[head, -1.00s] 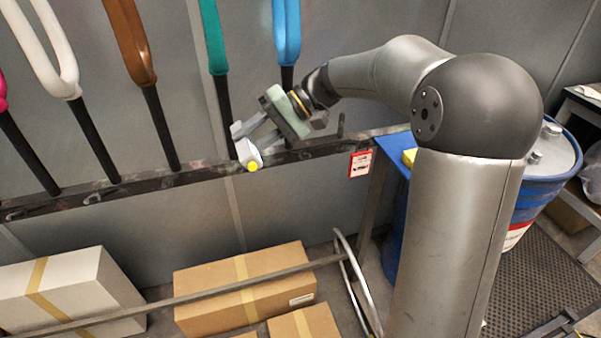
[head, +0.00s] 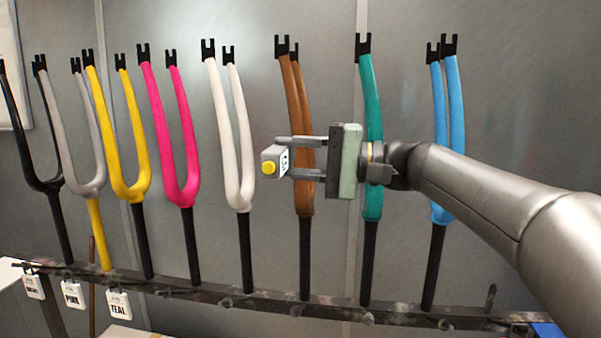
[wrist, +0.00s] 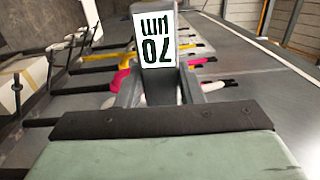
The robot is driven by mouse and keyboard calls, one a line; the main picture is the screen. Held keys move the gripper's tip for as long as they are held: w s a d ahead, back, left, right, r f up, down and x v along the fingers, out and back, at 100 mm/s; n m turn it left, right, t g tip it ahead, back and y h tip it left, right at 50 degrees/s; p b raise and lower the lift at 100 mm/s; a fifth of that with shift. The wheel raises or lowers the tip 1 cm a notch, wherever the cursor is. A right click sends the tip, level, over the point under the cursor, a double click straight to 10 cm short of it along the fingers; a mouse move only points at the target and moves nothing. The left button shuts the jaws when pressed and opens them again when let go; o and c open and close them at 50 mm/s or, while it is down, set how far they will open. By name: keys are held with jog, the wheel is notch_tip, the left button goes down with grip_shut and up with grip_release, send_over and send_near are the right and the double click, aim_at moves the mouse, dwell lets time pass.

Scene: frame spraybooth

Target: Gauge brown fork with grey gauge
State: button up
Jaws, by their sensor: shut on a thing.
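My gripper (head: 297,158) is shut on a small grey gauge (head: 271,153) with a yellow round tip. I cannot tell whether the gauge touches the fork.
The white fork (head: 233,140) stands left of the gauge, and the teal fork (head: 371,130) is behind my gripper's base. A blue fork (head: 448,130) stands to the right. Pink, yellow, grey and black forks line the dark rail (head: 270,304) further left. White tags hang at the rail's left end.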

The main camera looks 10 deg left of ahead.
aim_at(294, 154)
jog(key=shift+f+b, duration=0.1)
jog(key=shift+b, duration=0.2)
jog(key=shift+w+r+p, duration=0.15)
jog(key=shift+r+p, duration=0.05)
jog(key=shift+p, duration=0.15)
jog(key=shift+w+a+f+p, duration=0.1)
jog(key=shift+w+p, duration=0.6)
jog(key=shift+w, duration=0.5)
jog(key=shift+w+a+p, duration=0.1)
jog(key=shift+w+p, duration=0.55)
jog(key=shift+w, duration=0.55)
jog(key=shift+w+p, duration=0.65)
jog(key=shift+w, duration=0.3)
jog(key=shift+s, duration=0.1)
dwell(0.3)
jog(key=s+b, duration=0.2)
jog(key=b, duration=0.1)
jog(key=shift+s+d+f, duration=0.1)
jog(key=shift+s+f, duration=0.1)
jog(key=shift+s, duration=0.15)
jog(key=s+b, duration=0.3)
jog(key=s, duration=0.1)
jog(key=shift+d, duration=0.15)
jog(key=shift+s+r+b, duration=0.2)
jog(key=shift+s+b, duration=0.15)
jog(key=shift+s, duration=0.2)
